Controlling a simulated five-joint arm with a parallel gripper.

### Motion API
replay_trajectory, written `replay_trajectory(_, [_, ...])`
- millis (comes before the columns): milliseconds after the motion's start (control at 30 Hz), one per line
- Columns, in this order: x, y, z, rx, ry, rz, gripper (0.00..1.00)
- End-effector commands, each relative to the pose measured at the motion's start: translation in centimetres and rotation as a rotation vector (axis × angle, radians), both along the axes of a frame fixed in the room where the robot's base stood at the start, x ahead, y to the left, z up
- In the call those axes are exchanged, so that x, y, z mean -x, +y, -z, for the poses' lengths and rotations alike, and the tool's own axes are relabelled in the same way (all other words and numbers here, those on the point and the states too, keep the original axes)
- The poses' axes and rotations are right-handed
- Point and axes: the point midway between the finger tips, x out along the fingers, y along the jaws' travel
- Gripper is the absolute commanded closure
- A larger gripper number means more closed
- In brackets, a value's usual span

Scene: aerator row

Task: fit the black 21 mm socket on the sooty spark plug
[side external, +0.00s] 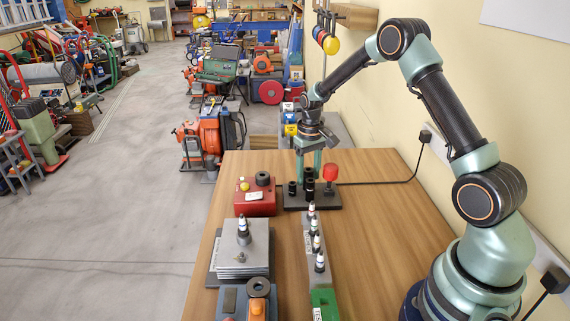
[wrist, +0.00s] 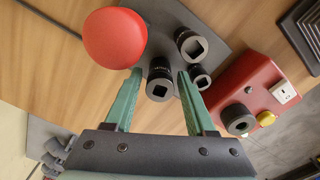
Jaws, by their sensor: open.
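Black sockets stand on a dark plate (side external: 325,201) at the table's far end. In the wrist view, one black socket (wrist: 160,78) shows between the fingertips, with a larger socket (wrist: 190,45) and a smaller one (wrist: 200,77) just to the right. Their sizes are not readable. My gripper (side external: 308,174) is open above the plate, fingers pointing down; its tips lie either side of that first socket in the wrist view (wrist: 159,74). Whether they touch it I cannot tell. Several white-topped spark plugs (side external: 316,243) stand along a grey rail; which is sooty I cannot tell.
A red knob (wrist: 114,38) stands close beside the sockets. A red box (side external: 255,201) with a dark ring is left of the plate. Another spark plug (side external: 243,230) stands on stacked grey plates (side external: 245,262). Bare wood lies right of the rail.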

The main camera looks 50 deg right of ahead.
Motion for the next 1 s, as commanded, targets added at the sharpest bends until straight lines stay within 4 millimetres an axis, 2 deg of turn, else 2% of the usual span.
replay_trajectory(33, [0.0, 0.0, 0.0, 0.000, 0.000, 0.000, 0.52])
replay_trajectory(100, [0.0, 0.0, 0.0, 0.000, 0.000, 0.000, 0.79])
replay_trajectory(167, [0.0, 0.0, 0.0, 0.000, 0.000, 0.000, 1.00])
replay_trajectory(367, [-0.1, 0.0, -0.3, 0.001, -0.002, 0.000, 1.00])
replay_trajectory(667, [-0.1, 0.0, -2.0, 0.001, -0.003, 0.000, 1.00])
replay_trajectory(1000, [0.0, 0.0, -2.3, 0.001, -0.002, 0.000, 1.00])
